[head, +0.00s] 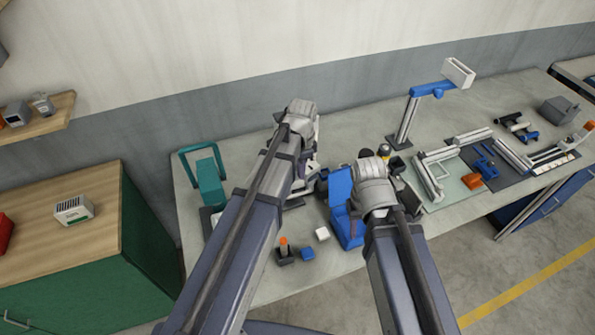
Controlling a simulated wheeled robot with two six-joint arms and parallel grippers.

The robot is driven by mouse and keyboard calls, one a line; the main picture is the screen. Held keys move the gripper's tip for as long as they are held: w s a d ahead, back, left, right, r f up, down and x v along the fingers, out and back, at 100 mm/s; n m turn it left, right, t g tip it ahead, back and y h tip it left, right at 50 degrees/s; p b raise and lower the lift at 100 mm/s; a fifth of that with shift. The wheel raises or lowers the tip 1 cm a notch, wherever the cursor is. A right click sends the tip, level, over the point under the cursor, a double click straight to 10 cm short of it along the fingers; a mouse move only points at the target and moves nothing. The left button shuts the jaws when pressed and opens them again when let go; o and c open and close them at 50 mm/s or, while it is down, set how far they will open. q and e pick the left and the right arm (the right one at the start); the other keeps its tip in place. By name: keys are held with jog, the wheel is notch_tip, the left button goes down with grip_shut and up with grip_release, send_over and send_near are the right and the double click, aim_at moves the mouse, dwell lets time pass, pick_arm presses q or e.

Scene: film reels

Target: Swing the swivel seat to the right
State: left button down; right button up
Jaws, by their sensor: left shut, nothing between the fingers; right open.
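The blue swivel seat (341,189) stands near the middle of the bench, with a tall back and a lower blue part towards the front edge. My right gripper (374,182) is just to the right of the seat back, and its arm covers part of the seat's right side. It is open; its fingertips are largely hidden, so I cannot tell whether it touches the seat. My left gripper (301,112) is beyond and to the left of the seat, apart from it, near the back of the bench. It is shut and empty.
A teal frame (207,178) stands at left. A blue-armed stand (432,90) and metal rails (513,153) are at right.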

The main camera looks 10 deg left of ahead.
pick_arm(q)
jog(key=shift+w+d+r, duration=0.1)
jog(key=shift+w+d, duration=0.4)
jog(key=shift+w, duration=0.25)
jog(key=shift+w+d, duration=0.35)
jog(key=shift+s+a, duration=0.55)
jog(key=shift+a, duration=0.3)
jog(key=r+p, duration=0.5)
jog(key=p, duration=0.1)
jog(key=shift+s+r, duration=0.25)
jog(key=shift+r, duration=0.15)
